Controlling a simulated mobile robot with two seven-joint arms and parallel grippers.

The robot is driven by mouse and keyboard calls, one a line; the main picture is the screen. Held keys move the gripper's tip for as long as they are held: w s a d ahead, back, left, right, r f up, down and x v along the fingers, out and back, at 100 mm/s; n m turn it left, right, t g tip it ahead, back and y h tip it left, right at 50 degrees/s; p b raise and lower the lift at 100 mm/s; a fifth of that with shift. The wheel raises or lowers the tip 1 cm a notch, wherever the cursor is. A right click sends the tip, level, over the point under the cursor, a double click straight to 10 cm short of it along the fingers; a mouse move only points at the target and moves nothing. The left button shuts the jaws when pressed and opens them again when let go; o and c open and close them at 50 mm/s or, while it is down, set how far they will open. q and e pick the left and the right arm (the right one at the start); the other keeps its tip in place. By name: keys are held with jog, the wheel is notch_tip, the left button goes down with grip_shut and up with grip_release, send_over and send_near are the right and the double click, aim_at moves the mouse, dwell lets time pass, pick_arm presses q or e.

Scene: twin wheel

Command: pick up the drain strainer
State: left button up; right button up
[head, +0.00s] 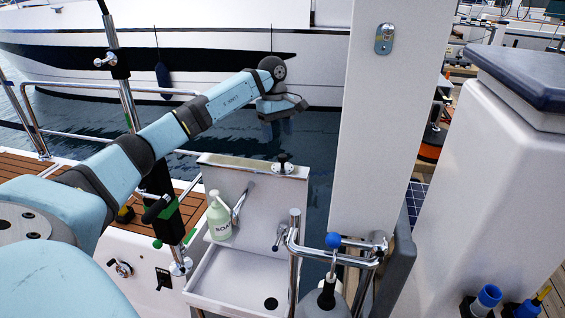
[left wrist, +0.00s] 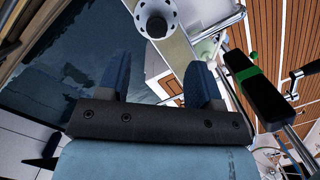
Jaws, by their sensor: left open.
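The drain strainer (head: 283,168) appears to be the small round metal piece with a black knob on the back ledge of the white sink unit (head: 222,295). In the left wrist view the strainer (left wrist: 157,20) shows at the top edge as a pale holed disc with a dark centre, partly cut off. My left gripper (head: 278,127) is open and empty, above the strainer in the head view, apart from it. Its two blue fingers also show in the left wrist view (left wrist: 160,82). My right gripper is not in view.
A white post (head: 375,110) rises right of the sink. Chrome rails (head: 293,250) and a blue-knobbed lever (head: 333,241) stand in front. Water lies behind.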

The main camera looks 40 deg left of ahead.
aim_at(282, 155)
pick_arm(q)
jog(key=f, duration=0.3)
jog(key=shift+d+f, duration=0.2)
jog(key=shift+f, duration=0.15)
jog(key=shift+d+f, duration=0.2)
jog(key=shift+f, duration=0.3)
jog(key=f, duration=0.1)
jog(key=d+f, duration=0.1)
jog(key=f, duration=0.1)
jog(key=shift+f+p, duration=0.3)
jog(key=shift+p, duration=0.1)
jog(key=shift+f, duration=0.3)
jog(key=shift+c, duration=0.3)
jog(key=c, duration=1)
